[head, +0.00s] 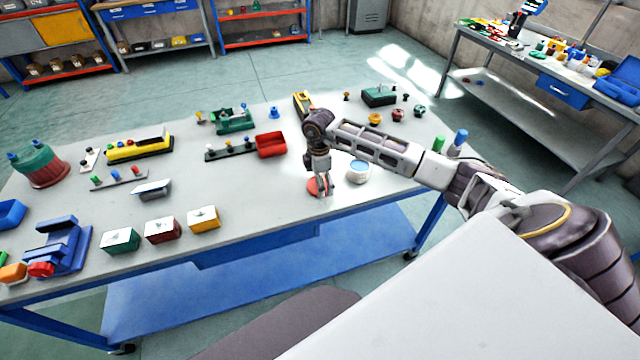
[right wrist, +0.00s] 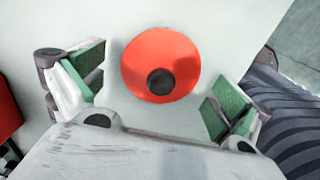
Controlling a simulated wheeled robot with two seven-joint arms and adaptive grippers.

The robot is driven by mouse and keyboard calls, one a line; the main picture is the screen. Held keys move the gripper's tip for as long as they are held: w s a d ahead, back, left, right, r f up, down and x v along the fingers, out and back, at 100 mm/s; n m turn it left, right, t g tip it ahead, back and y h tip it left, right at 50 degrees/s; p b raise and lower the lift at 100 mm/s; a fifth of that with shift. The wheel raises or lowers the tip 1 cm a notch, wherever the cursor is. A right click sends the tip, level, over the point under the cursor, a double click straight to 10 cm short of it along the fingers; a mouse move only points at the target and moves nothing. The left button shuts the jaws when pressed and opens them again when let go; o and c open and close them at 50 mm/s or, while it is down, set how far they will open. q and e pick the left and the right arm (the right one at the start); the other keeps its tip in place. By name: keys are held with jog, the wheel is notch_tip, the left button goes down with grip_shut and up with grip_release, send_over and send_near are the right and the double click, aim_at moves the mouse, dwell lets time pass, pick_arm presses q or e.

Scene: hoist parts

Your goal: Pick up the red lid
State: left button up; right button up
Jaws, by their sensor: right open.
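The red lid (right wrist: 150,55) is a round red disc with a dark round knob, lying on the table. In the head view the red lid (head: 314,187) shows partly, behind my right gripper's fingers. My right gripper (head: 322,188) points down over it. In the right wrist view my right gripper (right wrist: 160,90) is open, with a green-padded finger at each side of the lid and apart from it. The knob sits roughly between the two fingers. My left gripper is not in view.
A white pot with a blue inside (head: 358,172) stands just right of the lid. A red bin (head: 271,145) is behind left. A yellow box (head: 203,220) and other boxes stand front left. The table (head: 265,205) is bare between.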

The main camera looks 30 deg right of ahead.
jog(key=shift+f, duration=0.15)
dwell(0.3)
jog(key=c, duration=1.1)
jog(key=shift+o, duration=0.2)
jog(key=shift+r+b, duration=0.6)
jog(key=shift+r, duration=4.45)
jog(key=shift+s+a+p, duration=0.15)
jog(key=shift+s+p, duration=0.1)
jog(key=shift+p, duration=0.25)
